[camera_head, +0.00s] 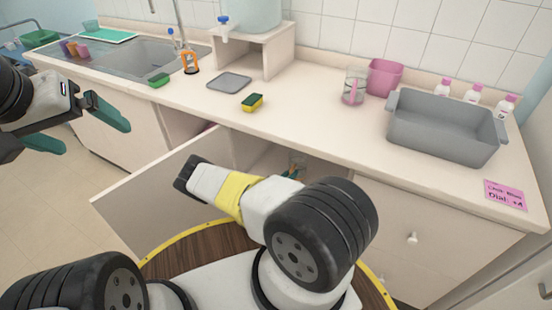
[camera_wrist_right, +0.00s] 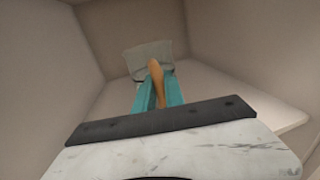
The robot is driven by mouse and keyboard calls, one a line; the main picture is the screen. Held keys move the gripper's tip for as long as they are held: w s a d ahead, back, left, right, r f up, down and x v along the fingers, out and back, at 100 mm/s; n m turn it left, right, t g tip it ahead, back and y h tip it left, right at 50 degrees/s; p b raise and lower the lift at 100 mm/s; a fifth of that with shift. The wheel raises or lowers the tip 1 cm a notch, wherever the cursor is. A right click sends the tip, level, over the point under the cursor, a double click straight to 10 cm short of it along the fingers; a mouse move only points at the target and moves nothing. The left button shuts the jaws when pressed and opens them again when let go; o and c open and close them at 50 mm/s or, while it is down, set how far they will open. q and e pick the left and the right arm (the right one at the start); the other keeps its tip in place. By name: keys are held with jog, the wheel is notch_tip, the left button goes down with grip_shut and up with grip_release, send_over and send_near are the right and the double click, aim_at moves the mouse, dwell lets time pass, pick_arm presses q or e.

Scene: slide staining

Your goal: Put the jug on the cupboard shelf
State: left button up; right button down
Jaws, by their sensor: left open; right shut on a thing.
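The jug (camera_wrist_right: 146,58) has a greyish see-through body and an orange handle (camera_wrist_right: 156,82). It is inside the open cupboard (camera_wrist_right: 215,58). My right gripper (camera_wrist_right: 157,92) has its teal fingers shut on the handle. In the head view my right arm reaches into the cupboard (camera_head: 250,150), and only a small part of the right gripper (camera_head: 293,172) shows; the jug is mostly hidden there. I cannot tell whether the jug's base touches the shelf. My left gripper (camera_head: 95,138) is open and empty at the left, in front of the counter.
The cupboard door (camera_head: 150,195) stands open to the left of my right arm. On the counter above are a sponge (camera_head: 252,103), a grey tray (camera_head: 229,81), a glass beaker (camera_head: 354,86), a pink container (camera_head: 385,77) and a grey basin (camera_head: 445,130). A sink (camera_head: 130,58) is at the back left.

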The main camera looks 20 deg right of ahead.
jog(key=shift+s+f, duration=0.15)
jog(key=shift+f, duration=1.2)
jog(key=shift+f, duration=0.1)
jog(key=c, duration=1.4)
grip_release()
jog(key=shift+s+a, duration=0.1)
jog(key=shift+a, duration=0.05)
jog(key=v, duration=1.1)
jog(key=shift+s+a, duration=0.2)
jog(key=shift+a, duration=0.05)
